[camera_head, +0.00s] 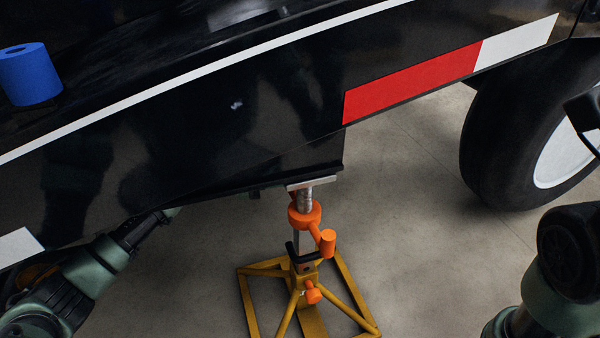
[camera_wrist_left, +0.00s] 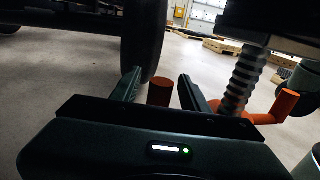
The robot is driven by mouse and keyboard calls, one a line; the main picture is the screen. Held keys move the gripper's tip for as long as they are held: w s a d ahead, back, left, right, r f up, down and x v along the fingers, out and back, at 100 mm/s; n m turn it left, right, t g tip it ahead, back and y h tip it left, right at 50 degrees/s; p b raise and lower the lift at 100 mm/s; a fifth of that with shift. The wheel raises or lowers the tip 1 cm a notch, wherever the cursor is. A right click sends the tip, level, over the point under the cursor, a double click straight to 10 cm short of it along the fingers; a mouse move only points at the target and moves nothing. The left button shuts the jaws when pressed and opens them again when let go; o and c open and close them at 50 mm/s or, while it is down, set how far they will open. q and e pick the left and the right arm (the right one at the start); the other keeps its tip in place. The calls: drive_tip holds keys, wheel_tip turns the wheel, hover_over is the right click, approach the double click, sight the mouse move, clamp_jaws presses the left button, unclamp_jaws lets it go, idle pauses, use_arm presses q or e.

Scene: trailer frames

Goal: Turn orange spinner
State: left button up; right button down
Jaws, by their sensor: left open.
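The orange spinner (camera_head: 304,215) is a ring on the metal post of a yellow stand (camera_head: 255,302) under the trailer's edge. A knob on an arm (camera_head: 328,242) sticks out toward the front right. In the left wrist view, the spinner's orange arm and knob (camera_wrist_left: 287,104) show at right, beside a ridged grey screw (camera_wrist_left: 243,80). Another orange cylinder (camera_wrist_left: 160,92) appears in the gap between the fingers; contact cannot be told. My left gripper (camera_head: 174,211) is open, left of the spinner and apart from it in the head view. My right gripper is out of view.
The black trailer side (camera_head: 220,120) with a red-white strip (camera_head: 412,84) hangs over the stand. A blue roll (camera_head: 30,74) sits at upper left. A large tire (camera_head: 505,130) stands at right. A smaller orange knob (camera_head: 313,293) is low on the stand. Floor around it is clear.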

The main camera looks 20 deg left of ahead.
use_arm(q)
drive_tip(key=shift+w+d, duration=0.25)
drive_tip(key=shift+d, duration=0.3)
clamp_jaws()
drive_tip(key=shift+d, duration=0.1)
idle(1.0)
